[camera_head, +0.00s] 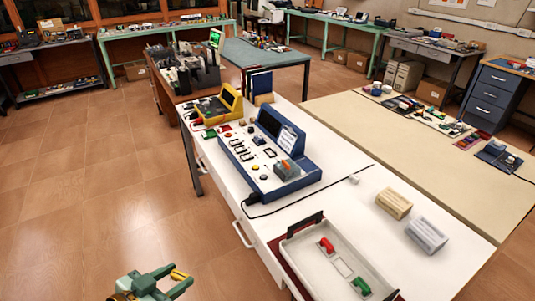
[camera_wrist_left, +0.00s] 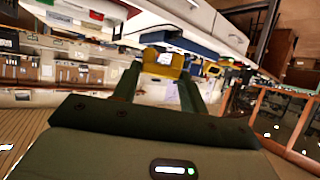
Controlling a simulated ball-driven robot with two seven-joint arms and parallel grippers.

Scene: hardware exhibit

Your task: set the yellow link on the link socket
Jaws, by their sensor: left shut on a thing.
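My left gripper (camera_head: 172,278), greenish, is at the bottom of the head view, over the floor and left of the white table. It is shut on the yellow link (camera_head: 180,275), a small piece at its fingertips. In the left wrist view, the yellow link (camera_wrist_left: 163,62) sits between the two dark green fingers. A blue console (camera_head: 268,165) with a dark screen, buttons and several white-framed slots stands on the white table, well apart from the gripper. I cannot tell which of its fittings is the link socket. My right gripper is not in view.
A pale tray (camera_head: 300,257) at the table's front holds a red link (camera_head: 327,245) and a green link (camera_head: 362,287). A yellow device (camera_head: 220,105) stands behind the console. A beige block (camera_head: 394,203) and a grey block (camera_head: 427,234) lie right. A black cable crosses the white table.

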